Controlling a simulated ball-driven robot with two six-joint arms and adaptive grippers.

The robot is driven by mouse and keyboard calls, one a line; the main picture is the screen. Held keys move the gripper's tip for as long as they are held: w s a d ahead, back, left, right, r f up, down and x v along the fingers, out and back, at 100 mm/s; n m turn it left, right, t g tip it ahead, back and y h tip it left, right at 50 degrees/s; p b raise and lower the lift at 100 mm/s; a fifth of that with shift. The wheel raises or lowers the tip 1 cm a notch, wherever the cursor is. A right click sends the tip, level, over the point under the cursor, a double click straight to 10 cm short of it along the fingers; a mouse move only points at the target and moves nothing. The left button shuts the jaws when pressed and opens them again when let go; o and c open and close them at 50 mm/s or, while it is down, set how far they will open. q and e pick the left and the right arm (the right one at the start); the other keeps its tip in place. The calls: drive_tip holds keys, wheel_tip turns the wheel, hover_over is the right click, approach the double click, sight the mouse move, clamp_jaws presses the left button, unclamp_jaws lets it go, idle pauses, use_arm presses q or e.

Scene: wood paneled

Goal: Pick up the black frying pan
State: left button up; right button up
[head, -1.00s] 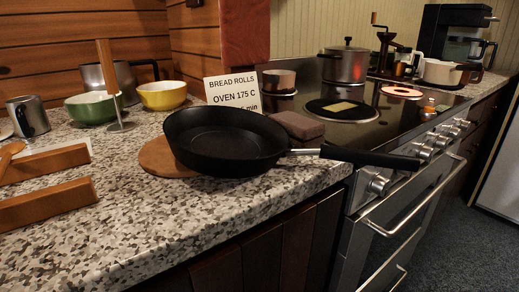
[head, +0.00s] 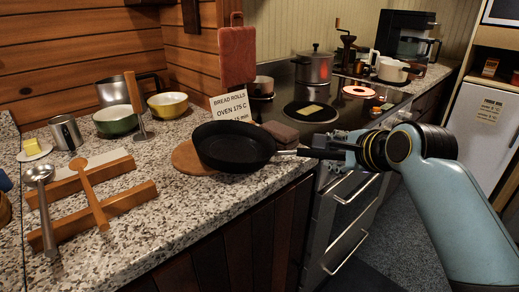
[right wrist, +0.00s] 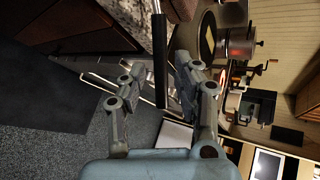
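The black frying pan (head: 228,150) sits at the counter's front edge, partly over a round wooden board (head: 187,158). Its handle (head: 318,154) points right, past the counter edge in front of the stove. My right gripper (head: 343,148) is at the handle's outer end in the head view. In the right wrist view, the dark handle (right wrist: 159,62) runs between the two fingers of my right gripper (right wrist: 160,75). The fingers stand apart, with gaps visible beside the handle. The pan rests on the counter side, not lifted. My left gripper is not in view.
A recipe sign (head: 231,105) and a brown block (head: 280,132) stand close behind the pan. The stove (head: 345,190) is at the right. Bowls and a mug (head: 66,132) are at the back left, wooden racks (head: 92,217) at the front left.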

sight(314, 153)
drive_tip(key=b+x, duration=0.1)
drive_tip(key=x, duration=0.8)
drive_tip(key=shift+f, duration=0.1)
clamp_jaws()
